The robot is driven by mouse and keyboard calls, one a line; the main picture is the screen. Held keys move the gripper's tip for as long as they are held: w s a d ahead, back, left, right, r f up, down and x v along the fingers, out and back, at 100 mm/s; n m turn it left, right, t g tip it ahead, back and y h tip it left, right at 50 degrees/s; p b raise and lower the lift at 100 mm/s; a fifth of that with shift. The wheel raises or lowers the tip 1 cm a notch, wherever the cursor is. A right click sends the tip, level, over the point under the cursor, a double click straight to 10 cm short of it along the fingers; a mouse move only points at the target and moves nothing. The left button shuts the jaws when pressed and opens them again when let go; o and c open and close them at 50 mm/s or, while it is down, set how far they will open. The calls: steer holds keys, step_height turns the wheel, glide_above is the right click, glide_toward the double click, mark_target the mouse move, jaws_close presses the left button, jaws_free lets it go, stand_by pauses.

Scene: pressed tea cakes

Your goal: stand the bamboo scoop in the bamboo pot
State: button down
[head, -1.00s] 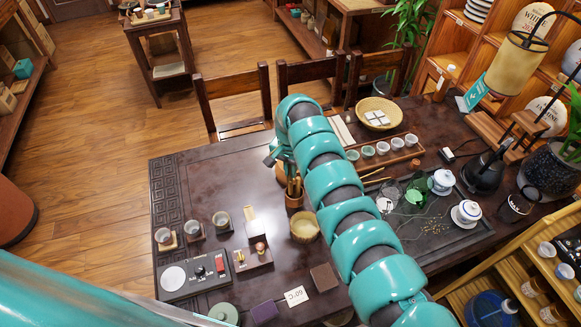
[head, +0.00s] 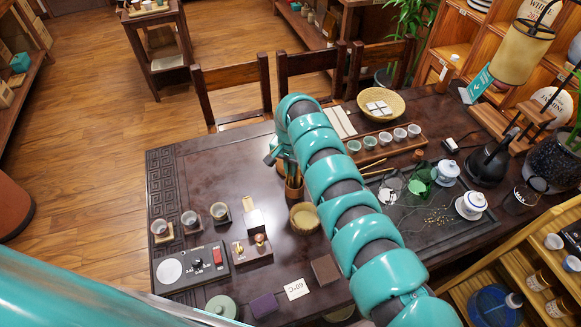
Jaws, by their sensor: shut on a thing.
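The bamboo pot (head: 294,191) stands upright on the dark table, left of my arm, with thin tools poking up from its mouth. My gripper (head: 287,170) is at the pot's mouth, partly hidden by my own teal arm. It is shut on a thin piece, which I take to be the bamboo scoop. The scoop is too small and too hidden to tell apart from the tools in the pot. I cannot tell how deep it sits or whether it touches the rim.
A woven bowl (head: 304,218) stands just below the pot. Small cups (head: 189,222) and a black control panel (head: 190,268) are at left. A tea tray (head: 440,215), a row of cups (head: 383,140) and a basket (head: 381,104) are at right. The table's upper left is clear.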

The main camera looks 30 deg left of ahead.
steer(key=c, duration=1.5)
jaws_free()
steer(key=shift+f, duration=0.1)
steer(key=shift+w+r+b, duration=0.1)
steer(key=shift+r+b, duration=0.2)
steer(key=shift+r, duration=0.4)
step_height(320, 180, up, 16)
steer(key=b, duration=0.4)
steer(key=shift+r, duration=0.1)
